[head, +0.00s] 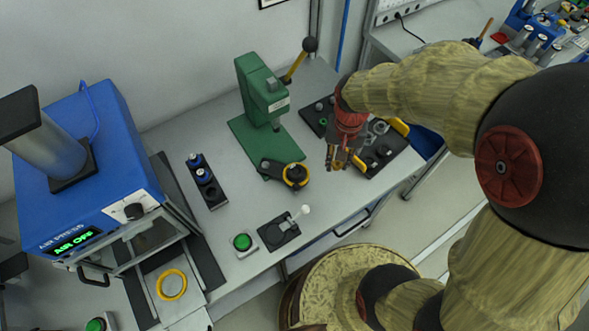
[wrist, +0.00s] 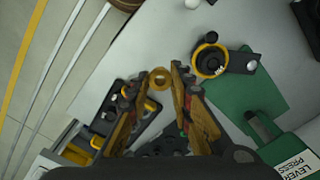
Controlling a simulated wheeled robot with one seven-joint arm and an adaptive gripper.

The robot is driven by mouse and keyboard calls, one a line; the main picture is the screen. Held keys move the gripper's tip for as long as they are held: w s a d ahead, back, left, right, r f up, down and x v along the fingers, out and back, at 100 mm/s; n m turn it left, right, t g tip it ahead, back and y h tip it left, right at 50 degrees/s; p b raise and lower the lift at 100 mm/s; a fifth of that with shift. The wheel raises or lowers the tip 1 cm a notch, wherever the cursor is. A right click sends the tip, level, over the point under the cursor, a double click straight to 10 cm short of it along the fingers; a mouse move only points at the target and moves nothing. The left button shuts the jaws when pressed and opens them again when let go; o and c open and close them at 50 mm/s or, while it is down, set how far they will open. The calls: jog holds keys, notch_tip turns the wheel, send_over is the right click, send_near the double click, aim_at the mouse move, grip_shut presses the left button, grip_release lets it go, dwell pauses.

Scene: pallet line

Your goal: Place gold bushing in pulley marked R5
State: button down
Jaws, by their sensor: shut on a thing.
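My gripper (wrist: 160,92) is shut on a gold ring-shaped bushing (wrist: 160,78), which sits between the fingertips in the wrist view with its hole visible. In the head view my gripper (head: 344,160) is above the dark parts tray, to the right of the lever press. A dark pulley with a yellow rim (head: 295,175) sits at the front of the green lever press (head: 262,90), left of my gripper. It also shows in the wrist view (wrist: 209,61), apart from the bushing. It bears small white marking that I cannot read for certain.
A dark parts tray (head: 389,155) with several grey and dark parts lies under and beside my gripper. A blue air press (head: 85,150) stands left with a yellow ring (head: 172,284) before it. A green button (head: 242,242) and a small lever box (head: 279,233) lie near the front edge.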

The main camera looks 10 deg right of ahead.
jog(key=w+a+f, duration=0.4)
jog(key=w+a, duration=0.1)
jog(key=a, duration=0.2)
jog(key=b, duration=0.2)
send_over(296, 172)
jog(key=f, duration=0.4)
jog(key=shift+s+d+f, duration=0.2)
jog(key=shift+d+f, duration=0.05)
jog(key=shift+d, duration=0.1)
jog(key=shift+w+a+f, duration=0.15)
jog(key=shift+f, duration=0.85)
jog(key=shift+w+a+f, duration=0.1)
jog(key=shift+a+f, duration=0.05)
jog(key=shift+f, duration=0.8)
jog(key=shift+f, duration=0.2)
jog(key=c, duration=1.6)
grip_release()
jog(key=shift+r, duration=0.1)
